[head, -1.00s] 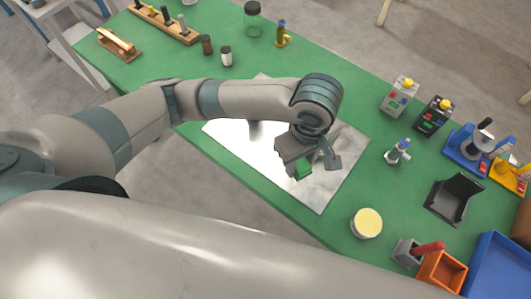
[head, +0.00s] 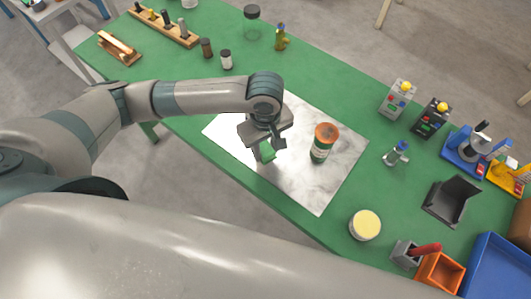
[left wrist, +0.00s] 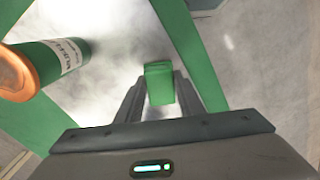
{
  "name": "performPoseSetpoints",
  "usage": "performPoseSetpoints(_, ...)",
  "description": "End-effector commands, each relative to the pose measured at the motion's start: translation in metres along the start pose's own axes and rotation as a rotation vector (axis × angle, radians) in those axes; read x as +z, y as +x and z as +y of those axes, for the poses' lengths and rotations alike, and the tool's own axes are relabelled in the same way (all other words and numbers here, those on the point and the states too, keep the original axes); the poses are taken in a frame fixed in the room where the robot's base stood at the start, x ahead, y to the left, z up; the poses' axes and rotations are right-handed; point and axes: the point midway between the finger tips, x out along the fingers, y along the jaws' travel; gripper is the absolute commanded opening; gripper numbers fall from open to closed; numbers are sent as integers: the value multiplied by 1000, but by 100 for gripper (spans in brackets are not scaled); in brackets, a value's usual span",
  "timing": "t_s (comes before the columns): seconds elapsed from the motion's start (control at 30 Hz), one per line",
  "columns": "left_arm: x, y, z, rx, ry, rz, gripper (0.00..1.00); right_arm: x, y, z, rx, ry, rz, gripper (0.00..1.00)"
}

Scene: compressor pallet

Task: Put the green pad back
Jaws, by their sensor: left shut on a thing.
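The green pad (head: 267,153) is a small green block held between the fingers of my left gripper (head: 262,146). It is above the pale marbled sheet (head: 322,185) on the green table, left of the green can. In the left wrist view the pad (left wrist: 160,82) sits between the two dark fingertips, with the sheet below it. I cannot tell the exact gap to the sheet. My right gripper is not in view.
A green can with an orange top (head: 322,142) stands on the sheet. A yellow-topped jar (head: 366,224), a grey open holder (head: 452,200), an orange bin (head: 440,272) and a blue tray (head: 497,268) are to the right.

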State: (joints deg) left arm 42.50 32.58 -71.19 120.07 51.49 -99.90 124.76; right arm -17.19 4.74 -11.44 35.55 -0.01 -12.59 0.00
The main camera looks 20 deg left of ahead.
Motion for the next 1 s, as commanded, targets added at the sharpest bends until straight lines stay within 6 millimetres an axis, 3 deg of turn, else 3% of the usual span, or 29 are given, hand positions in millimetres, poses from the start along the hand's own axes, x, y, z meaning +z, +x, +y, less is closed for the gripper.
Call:
performPoseSetpoints(0.23,0,5,0,-2,-1,1,10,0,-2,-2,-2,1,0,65)
performPoseSetpoints(0.57,0,38,0,-1,0,1,10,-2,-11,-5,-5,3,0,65)
performPoseSetpoints(0.97,0,42,0,0,-1,0,10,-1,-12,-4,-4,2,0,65)
performPoseSetpoints(1.0,0,42,0,0,0,1,44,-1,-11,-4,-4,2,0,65)
